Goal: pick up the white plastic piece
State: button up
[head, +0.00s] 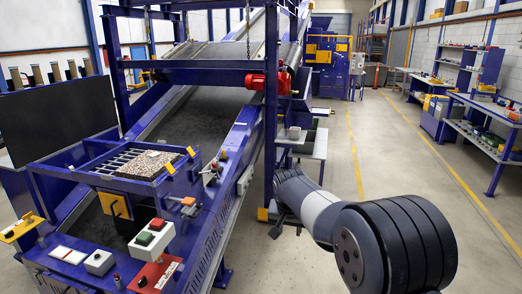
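I cannot make out for certain which thing is the white plastic piece. Small flat white pieces (68,255) lie on the blue ledge at the lower left, to the left of a pale box with a button (98,262); they may be labels or loose pieces. My arm comes in from the lower right, with a large dark joint nearest the camera and a pale grey link reaching away toward the blue machine.
A blue conveyor machine (228,175) fills the left and middle. On its front are a tray of gravel (148,165), a control box (152,238) and a red plate (155,276). A small grey table (310,146) stands behind my arm. The right aisle floor (395,150) is clear.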

aim_at(154, 154)
jog(key=i+z, duration=0.15)
jog(key=i, duration=1.5)
jog(key=i+j+u, duration=0.1)
jog(key=i+u, duration=0.35)
jog(key=i+l+u, duration=0.1)
jog(key=i+u, duration=0.35)
jog(key=i, duration=0.15)
jog(key=i+l+u, duration=0.3)
jog(key=i+u, duration=0.75)
jog(key=u, duration=0.15)
jog(key=i+l+u, duration=0.2)
jog(key=u, duration=0.15)
jog(key=i, duration=0.1)
